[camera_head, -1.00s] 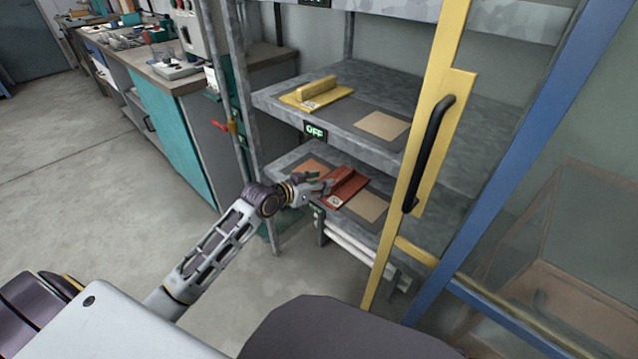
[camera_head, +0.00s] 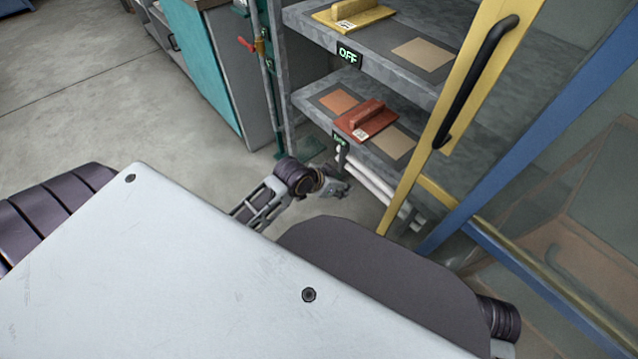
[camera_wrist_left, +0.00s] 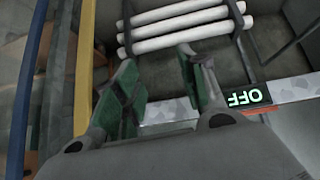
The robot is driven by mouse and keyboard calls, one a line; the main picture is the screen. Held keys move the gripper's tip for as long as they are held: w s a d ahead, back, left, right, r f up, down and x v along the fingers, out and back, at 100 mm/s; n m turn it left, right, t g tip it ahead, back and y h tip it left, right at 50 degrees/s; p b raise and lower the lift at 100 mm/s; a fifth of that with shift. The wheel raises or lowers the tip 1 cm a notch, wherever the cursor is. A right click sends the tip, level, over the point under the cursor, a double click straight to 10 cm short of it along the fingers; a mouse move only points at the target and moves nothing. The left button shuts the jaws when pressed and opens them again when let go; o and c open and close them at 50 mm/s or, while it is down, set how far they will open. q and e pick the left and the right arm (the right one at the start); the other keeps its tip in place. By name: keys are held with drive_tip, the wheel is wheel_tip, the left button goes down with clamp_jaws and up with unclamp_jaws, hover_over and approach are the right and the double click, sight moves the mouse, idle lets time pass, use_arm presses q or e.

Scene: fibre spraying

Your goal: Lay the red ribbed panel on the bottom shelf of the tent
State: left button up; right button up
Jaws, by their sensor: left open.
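The red ribbed panel (camera_head: 366,121) lies on the bottom shelf (camera_head: 310,108) of the tent, its raised rib upward. It sits between a reddish-orange square (camera_head: 338,101) and a tan square (camera_head: 391,142). My left gripper (camera_head: 332,189) is below and in front of that shelf's front edge, apart from the panel. In the left wrist view, its green-padded fingers (camera_wrist_left: 160,62) are spread with nothing between them. My right gripper is out of view.
A yellow ribbed panel (camera_head: 352,16) lies on the shelf above. White tubes (camera_head: 370,176) sit under the bottom shelf. A yellow door frame with a black handle (camera_head: 476,80) stands at the right. A teal-doored bench (camera_head: 203,62) stands at the left. Floor in front is clear.

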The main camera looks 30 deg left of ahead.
use_arm(q)
drive_tip(key=s+d+f+g+y, duration=0.1)
drive_tip(key=s+f+g, duration=0.1)
drive_tip(key=s, duration=0.6)
drive_tip(key=s+d+f+n+g, duration=0.1)
drive_tip(key=s+f+g, duration=0.1)
drive_tip(key=s, duration=0.5)
drive_tip(key=shift+s+f+y, duration=0.2)
drive_tip(key=shift+s+y, duration=0.2)
